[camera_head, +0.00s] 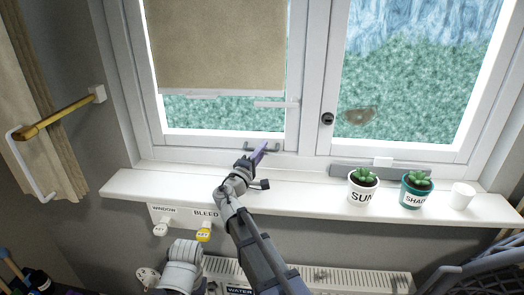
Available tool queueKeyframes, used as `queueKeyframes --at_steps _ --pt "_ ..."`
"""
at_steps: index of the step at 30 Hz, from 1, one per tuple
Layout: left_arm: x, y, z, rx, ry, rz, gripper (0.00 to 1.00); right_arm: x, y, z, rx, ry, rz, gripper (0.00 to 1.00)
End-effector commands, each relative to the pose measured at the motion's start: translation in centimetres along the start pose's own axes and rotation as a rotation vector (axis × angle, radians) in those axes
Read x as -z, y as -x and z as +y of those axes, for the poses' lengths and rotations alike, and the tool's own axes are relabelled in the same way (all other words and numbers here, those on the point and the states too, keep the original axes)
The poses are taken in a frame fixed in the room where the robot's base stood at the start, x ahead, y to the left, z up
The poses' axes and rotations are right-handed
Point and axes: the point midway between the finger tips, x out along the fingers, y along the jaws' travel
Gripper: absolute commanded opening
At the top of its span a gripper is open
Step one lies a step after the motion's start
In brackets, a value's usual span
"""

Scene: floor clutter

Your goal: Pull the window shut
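The window has a left sash (222,138) behind a beige blind (215,45) and a right sash (400,151). A white lever (276,104) is on the left sash's right side. A small grey pull handle (274,149) is on its bottom rail, and a dark round knob (327,119) is on the middle post. My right gripper (259,154) reaches over the sill to the bottom rail, its purple fingertip at the pull handle. I cannot tell whether it touches or grips it. I cannot tell how far the sash stands open.
The white sill (300,200) holds a SUN pot (361,195), a SHADE pot (414,196) and a white cup (461,196) at right. A radiator (350,280) is underneath. A curtain (40,110) and brass rod (60,112) are at left.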

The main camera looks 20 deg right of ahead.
Motion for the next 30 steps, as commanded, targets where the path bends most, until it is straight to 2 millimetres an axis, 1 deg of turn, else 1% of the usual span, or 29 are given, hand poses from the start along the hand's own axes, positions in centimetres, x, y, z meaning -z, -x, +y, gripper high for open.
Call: queueKeyframes --at_steps 1,5,30 --pt "0.0 0.0 0.0 0.0 0.0 0.0 0.5 0.01 0.01 0.0 0.0 0.0 0.0 0.15" --pt "0.0 0.0 0.0 0.0 0.0 0.0 0.5 0.01 0.02 0.0 0.0 0.0 0.0 0.0" --pt "0.0 -0.01 0.0 0.0 0.0 0.0 0.5 0.02 0.05 -0.03 0.001 -0.001 0.001 0.0"
